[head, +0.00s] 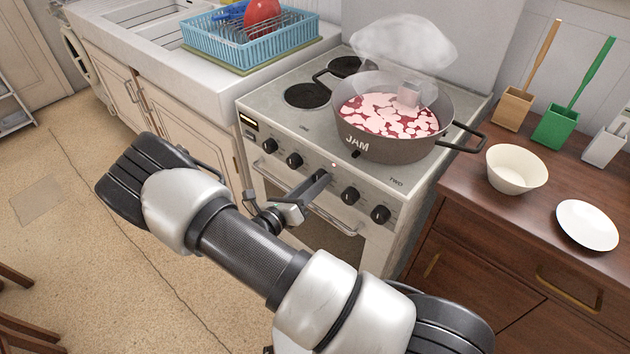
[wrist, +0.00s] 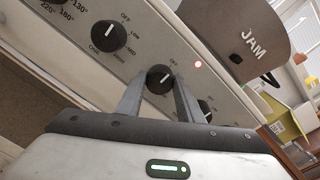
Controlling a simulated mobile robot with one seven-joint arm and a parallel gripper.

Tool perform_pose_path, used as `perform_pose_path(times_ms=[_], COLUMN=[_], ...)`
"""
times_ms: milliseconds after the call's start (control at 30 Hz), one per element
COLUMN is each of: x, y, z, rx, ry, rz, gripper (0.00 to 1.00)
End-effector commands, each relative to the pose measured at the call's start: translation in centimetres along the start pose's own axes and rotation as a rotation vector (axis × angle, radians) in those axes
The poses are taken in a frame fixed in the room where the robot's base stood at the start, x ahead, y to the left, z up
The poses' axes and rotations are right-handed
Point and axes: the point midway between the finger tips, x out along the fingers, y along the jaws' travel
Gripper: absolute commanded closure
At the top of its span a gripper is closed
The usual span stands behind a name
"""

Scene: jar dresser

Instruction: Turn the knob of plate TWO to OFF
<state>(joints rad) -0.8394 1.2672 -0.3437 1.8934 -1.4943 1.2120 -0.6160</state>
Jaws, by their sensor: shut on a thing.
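My gripper (wrist: 158,98) is shut on a black round knob (wrist: 160,79) on the stove's front panel, with one finger on each side. Its white mark points up and right in the wrist view, seemingly past the OFF print towards the right; its exact setting is hard to read. The gripper (head: 318,178) hides this knob in the head view. The word TWO (head: 396,181) is printed at the cooktop's front right corner. I cannot tell from the print which plate the held knob serves. A small lit red lamp (wrist: 198,64) is near it.
Other knobs flank it, left (head: 294,160) and right (head: 350,195). A steaming JAM pot (head: 385,148) stands on the stove (head: 285,120), its base near the panel's top edge. The oven rail (head: 270,172) runs below. A bowl (head: 516,180) stands on the dresser.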

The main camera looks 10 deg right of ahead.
Motion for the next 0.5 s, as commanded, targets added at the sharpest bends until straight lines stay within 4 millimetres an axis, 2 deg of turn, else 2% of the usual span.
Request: perform_pose_path(times_ms=[433, 467, 500], x=[-0.08, -0.08, -0.08], y=[0.05, 0.05, 0.05], z=[-0.10, -0.10, -0.10], rx=[-0.015, -0.015, -0.015], ry=[0.002, 0.002, 0.002], rz=[0.002, 0.002, 0.002], gripper=[0.89, 0.65, 0.58])
